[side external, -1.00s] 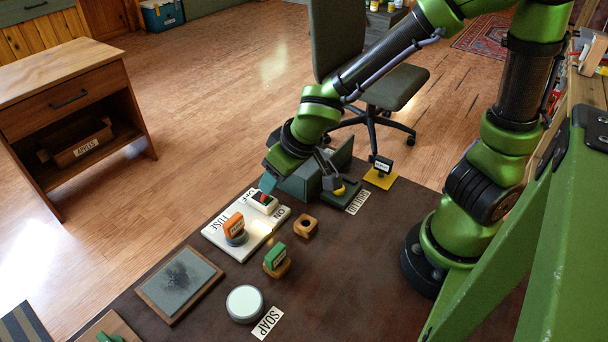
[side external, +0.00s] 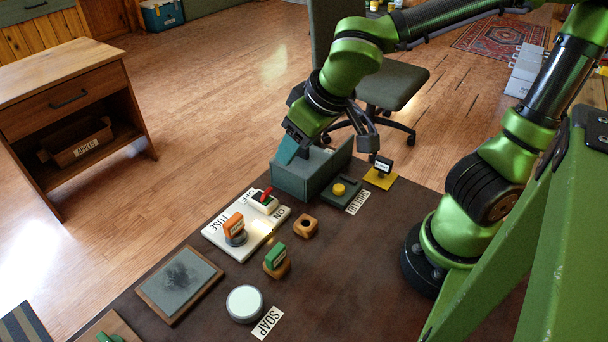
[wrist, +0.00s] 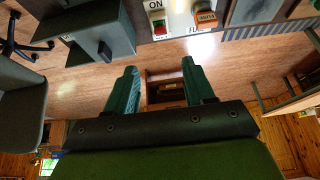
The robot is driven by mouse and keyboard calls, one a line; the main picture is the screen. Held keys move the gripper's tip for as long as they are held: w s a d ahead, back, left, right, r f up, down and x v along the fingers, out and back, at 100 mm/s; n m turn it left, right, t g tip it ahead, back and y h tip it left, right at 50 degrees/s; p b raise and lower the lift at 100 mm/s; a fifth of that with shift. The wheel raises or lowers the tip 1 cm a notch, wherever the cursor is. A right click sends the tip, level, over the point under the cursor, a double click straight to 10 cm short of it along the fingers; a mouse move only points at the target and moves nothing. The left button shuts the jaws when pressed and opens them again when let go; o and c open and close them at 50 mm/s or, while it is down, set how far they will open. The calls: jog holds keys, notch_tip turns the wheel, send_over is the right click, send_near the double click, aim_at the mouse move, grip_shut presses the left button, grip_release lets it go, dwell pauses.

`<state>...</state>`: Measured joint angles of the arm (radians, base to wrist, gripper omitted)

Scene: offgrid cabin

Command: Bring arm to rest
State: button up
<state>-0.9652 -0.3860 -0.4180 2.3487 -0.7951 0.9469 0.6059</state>
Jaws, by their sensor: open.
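My gripper (side external: 288,150) is raised above the back of the dark table, over the grey open-topped box (side external: 300,180). In the wrist view its two teal fingers (wrist: 159,68) stand wide apart with nothing between them. My arm is bent high over the table, with the gripper tilted down and to the left. In the side view only one finger shows clearly; the other is hidden.
Below are a white fuse board (side external: 235,243) with a red-levered switch (side external: 263,198), a yellow-knobbed block (side external: 341,193), stamps (side external: 276,262), a pad (side external: 180,284) and a round tin (side external: 245,304). An office chair (side external: 393,88) stands behind. Air above the table is clear.

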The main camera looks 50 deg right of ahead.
jog(key=s+d+r+m+t+y, duration=0.2)
jog(key=s+d+r+m, duration=0.2)
jog(key=d, duration=0.1)
jog(key=shift+s+d, duration=0.3)
jog(key=shift+s, duration=0.1)
dwell(0.4)
jog(key=shift+r, duration=0.1)
dwell(0.7)
